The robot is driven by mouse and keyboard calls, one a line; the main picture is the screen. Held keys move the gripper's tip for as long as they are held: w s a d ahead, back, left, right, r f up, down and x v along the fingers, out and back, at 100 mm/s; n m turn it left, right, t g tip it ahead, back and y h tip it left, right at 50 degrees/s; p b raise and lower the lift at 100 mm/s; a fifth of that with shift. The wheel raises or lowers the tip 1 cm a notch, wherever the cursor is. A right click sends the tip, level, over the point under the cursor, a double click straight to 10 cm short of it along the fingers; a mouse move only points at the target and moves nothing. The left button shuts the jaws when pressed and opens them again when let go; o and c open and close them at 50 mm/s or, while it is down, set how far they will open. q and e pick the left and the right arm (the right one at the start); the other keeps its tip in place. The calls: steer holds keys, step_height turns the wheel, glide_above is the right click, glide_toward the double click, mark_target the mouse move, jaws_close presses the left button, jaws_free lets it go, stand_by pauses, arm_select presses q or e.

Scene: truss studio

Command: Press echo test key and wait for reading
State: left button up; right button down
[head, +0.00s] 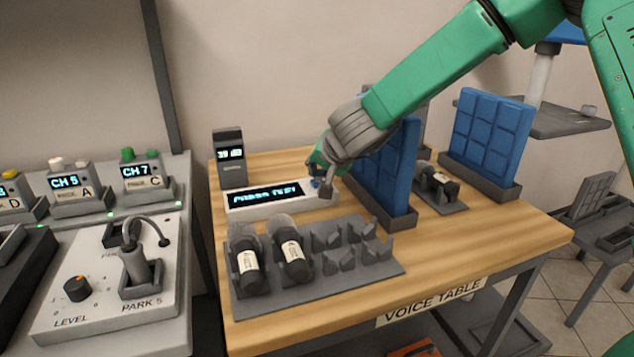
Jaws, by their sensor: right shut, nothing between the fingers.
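A white box with a lit display (264,195) sits on the wooden table; its text looks like "PRESS TEST". My right gripper (322,188) is shut and empty at the right end of this box, pointing down. A small blue part, perhaps the key, shows beside the fingertips, mostly hidden by them. I cannot tell whether the fingers touch or press it. A dark grey meter (230,158) stands upright behind the box's left end, with a small lit reading that looks like "39" and some unclear marks. My left gripper is not in view.
A grey rack (335,282) holds two dark labelled bottle-like items in front of the box. Blue padded panels (397,170) (489,135) stand in grey bases to the right. A mixer-like panel (80,300) and channel units lie left, across a gap. The table's front right is clear.

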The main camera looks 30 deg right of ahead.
mark_target(318, 181)
steer(key=shift+f, duration=0.45)
stand_by(0.5)
steer(key=shift+r, duration=0.1)
steer(key=shift+d+r+p, duration=0.15)
steer(key=shift+r+p, duration=0.65)
steer(key=shift+p, duration=0.1)
steer(key=shift+f, duration=0.1)
step_height(318, 181, up, 5)
steer(key=p, duration=0.5)
steer(key=shift+p, duration=0.35)
